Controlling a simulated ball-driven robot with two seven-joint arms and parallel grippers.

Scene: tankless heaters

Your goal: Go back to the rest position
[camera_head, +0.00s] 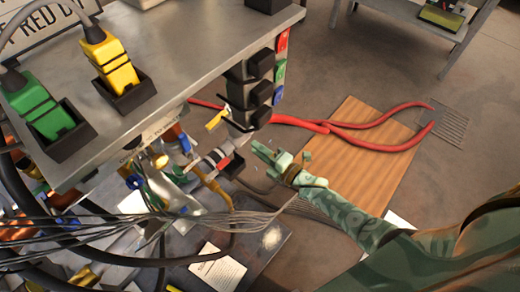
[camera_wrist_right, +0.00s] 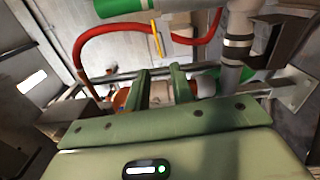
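My right gripper (camera_head: 272,158) reaches in from the lower right in the head view. It is beside the pipes and valves under the metal cabinet (camera_head: 190,75). In the right wrist view its two green fingers (camera_wrist_right: 161,88) stand apart, with a gap between them. An orange and white fitting (camera_wrist_right: 175,92) shows behind the fingers; I cannot tell whether they touch it. A yellow handle (camera_head: 216,120) is up and left of the gripper, and a yellow bar shows in the right wrist view (camera_wrist_right: 156,38). My left gripper is not in view.
Green and yellow plugs (camera_head: 108,60) sit in black sockets on the cabinet. Red hoses (camera_head: 370,135) lie across a wooden board (camera_head: 365,170) on the floor. Many grey cables (camera_head: 120,222) hang at the lower left.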

